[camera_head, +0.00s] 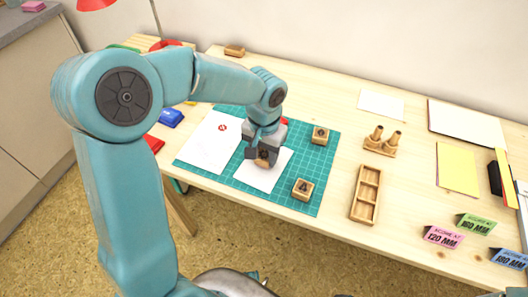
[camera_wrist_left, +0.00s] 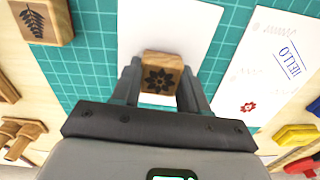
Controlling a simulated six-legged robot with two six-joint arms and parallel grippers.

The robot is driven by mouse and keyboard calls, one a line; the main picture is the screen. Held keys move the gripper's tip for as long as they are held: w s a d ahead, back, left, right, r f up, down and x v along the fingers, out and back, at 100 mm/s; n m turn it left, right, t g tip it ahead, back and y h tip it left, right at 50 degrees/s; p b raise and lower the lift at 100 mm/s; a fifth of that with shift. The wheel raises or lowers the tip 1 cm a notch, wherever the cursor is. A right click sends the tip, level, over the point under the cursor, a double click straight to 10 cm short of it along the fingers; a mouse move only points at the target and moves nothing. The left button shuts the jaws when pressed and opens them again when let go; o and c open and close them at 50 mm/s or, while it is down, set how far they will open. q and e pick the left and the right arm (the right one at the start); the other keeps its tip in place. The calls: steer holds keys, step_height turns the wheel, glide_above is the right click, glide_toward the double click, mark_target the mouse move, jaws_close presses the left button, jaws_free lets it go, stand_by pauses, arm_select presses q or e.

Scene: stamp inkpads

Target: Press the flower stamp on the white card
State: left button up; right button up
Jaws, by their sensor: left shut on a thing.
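The flower stamp (camera_head: 263,158) is a wooden block, and its top with a dark flower mark shows in the left wrist view (camera_wrist_left: 161,74). My left gripper (camera_head: 264,151) is shut on it, with a finger on either side. It is over the white card (camera_head: 257,179), which lies on the green cutting mat (camera_head: 236,180). The blank upper part of the card also shows in the left wrist view (camera_wrist_left: 170,25). Whether the stamp's underside touches the card cannot be told. My right gripper is not in view.
Two more stamps stand on the mat, one toward the back (camera_head: 320,135) and one toward the front (camera_head: 303,189). A marked paper sheet (camera_head: 207,143) lies left of the card. An empty wooden tray (camera_head: 367,195) and a wooden holder (camera_head: 380,142) stand to the right.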

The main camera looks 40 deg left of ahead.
arm_select(q)
steer(key=shift+f+b, duration=0.4)
steer(key=shift+f, duration=0.2)
stand_by(1.1)
steer(key=shift+r, duration=0.1)
steer(key=shift+r+p, duration=0.5)
steer(key=shift+r, duration=0.05)
step_height(320, 180, up, 6)
steer(key=p, duration=0.4)
steer(key=shift+f+p, duration=0.15)
steer(key=shift+p, duration=0.15)
steer(key=shift+f, duration=0.1)
stand_by(0.5)
